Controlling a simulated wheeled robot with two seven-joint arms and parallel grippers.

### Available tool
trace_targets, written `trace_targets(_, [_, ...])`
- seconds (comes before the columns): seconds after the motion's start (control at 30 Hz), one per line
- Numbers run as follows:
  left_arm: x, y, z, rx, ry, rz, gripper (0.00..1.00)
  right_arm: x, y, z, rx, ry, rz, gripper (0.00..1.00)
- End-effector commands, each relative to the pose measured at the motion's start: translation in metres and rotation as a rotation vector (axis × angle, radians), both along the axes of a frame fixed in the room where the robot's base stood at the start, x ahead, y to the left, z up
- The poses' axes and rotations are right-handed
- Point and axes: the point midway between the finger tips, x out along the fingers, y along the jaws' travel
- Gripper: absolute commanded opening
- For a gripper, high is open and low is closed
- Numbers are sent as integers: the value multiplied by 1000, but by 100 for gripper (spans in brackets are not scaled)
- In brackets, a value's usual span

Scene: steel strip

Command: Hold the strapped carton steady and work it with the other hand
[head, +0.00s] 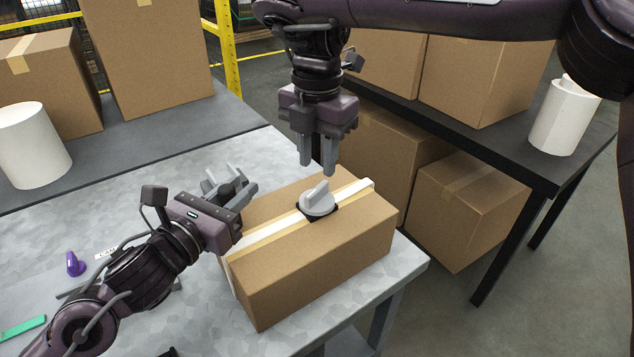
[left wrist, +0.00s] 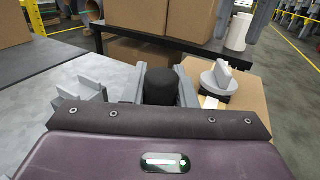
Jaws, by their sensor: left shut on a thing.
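The strapped carton (head: 320,265) sits on the metal table near its right corner, with a pale strap (head: 265,238) across its top. A grey turn-knob (head: 318,200) on a dark base sits on the strap; it also shows in the left wrist view (left wrist: 219,78). My left gripper (head: 246,188) is at the carton's back-left edge. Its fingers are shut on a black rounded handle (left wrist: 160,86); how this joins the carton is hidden. My right gripper (head: 318,170) points down just above and behind the knob, fingers apart and empty, not touching it.
A grey pronged piece (head: 222,178) stands beside my left gripper. A purple object (head: 74,263) and a green strip (head: 22,328) lie on the table's left. A white roll (head: 32,145) and cartons stand behind. A black table (head: 500,150) with another roll (head: 565,118) is right.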

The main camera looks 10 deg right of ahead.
Motion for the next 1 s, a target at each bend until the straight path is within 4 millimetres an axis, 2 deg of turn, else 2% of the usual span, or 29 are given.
trace_targets(0.1, [0,0,-1,1,3,0,0,-1,0,-24,-1,2,1,33])
trace_targets(0.3, [0,0,-1,1,3,0,0,0,0,-51,0,0,2,33])
trace_targets(0.47, [0,0,-1,1,3,0,0,0,0,-59,1,-1,2,33])
trace_targets(0.7, [0,0,-1,1,3,0,0,0,0,-60,1,-1,2,33])
trace_targets(0.77, [0,0,-1,1,3,0,0,0,0,-60,1,-1,2,28])
trace_targets(0.97, [0,0,-1,1,3,0,0,0,0,-60,0,-1,2,1])
trace_targets(1.0, [0,0,-1,1,3,0,0,0,0,-60,0,-1,2,0])
